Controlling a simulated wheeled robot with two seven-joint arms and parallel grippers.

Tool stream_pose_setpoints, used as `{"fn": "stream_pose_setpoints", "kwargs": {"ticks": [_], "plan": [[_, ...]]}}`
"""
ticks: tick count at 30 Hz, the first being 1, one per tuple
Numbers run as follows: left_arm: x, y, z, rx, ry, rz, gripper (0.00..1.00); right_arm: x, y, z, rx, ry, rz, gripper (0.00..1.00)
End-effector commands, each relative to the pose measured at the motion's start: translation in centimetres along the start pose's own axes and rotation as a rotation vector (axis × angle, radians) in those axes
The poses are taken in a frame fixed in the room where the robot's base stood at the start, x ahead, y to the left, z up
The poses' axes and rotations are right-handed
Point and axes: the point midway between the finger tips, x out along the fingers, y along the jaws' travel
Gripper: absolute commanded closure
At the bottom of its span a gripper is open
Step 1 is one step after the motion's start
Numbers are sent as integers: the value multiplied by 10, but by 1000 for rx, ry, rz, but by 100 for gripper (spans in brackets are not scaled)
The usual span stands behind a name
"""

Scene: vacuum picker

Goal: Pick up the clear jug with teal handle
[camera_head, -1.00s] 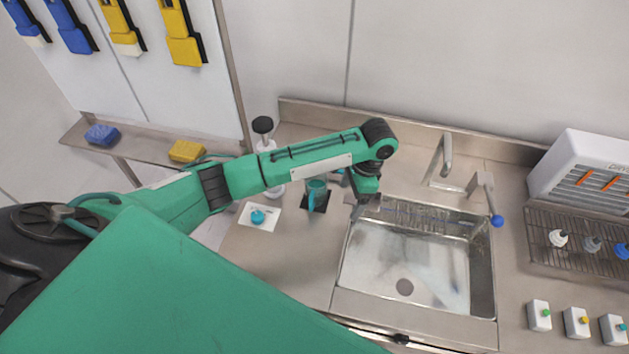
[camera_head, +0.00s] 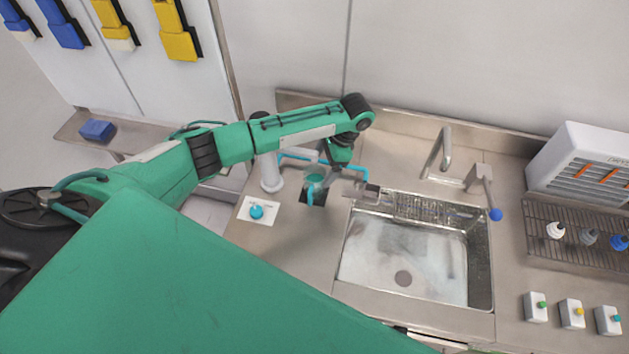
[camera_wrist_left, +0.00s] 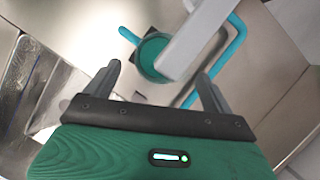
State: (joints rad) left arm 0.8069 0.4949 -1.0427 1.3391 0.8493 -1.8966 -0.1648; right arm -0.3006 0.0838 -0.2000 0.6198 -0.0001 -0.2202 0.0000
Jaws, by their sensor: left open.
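The clear jug with teal handle (camera_head: 315,181) stands on a small black square on the counter, left of the sink. In the left wrist view the jug (camera_wrist_left: 152,49) shows from above, with its teal handle at the left and a grey bar covering part of its rim. My left gripper (camera_head: 346,176) is close to the jug, at its right in the head view. In the left wrist view the open left gripper (camera_wrist_left: 162,82) has its two fingers apart with nothing between them, and the jug lies beyond the fingertips. My right gripper is not in view.
A white dispenser column (camera_head: 269,170) with blue tubing stands just behind and left of the jug. A white card with a teal knob (camera_head: 256,212) lies left of it. The sink (camera_head: 401,315) and tap (camera_head: 446,152) are at the right. The front-left counter is clear.

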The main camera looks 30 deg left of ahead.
Motion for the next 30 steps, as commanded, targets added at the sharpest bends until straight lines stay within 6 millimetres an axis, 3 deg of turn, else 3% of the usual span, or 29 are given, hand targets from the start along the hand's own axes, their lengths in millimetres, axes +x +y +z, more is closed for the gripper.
{"fn": "stream_pose_setpoints", "kwargs": {"ticks": [7,12,18,24,25,30], "plan": [[14,0,2,-1,-3,1,13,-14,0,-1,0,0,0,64],[34,0,2,0,-2,1,13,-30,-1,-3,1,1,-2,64],[56,0,0,0,-1,0,13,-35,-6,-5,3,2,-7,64],[58,0,0,0,0,-1,13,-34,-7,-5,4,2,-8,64],[58,0,0,0,0,-1,15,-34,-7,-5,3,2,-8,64],[57,0,0,0,0,-1,49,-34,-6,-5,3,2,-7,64]]}}
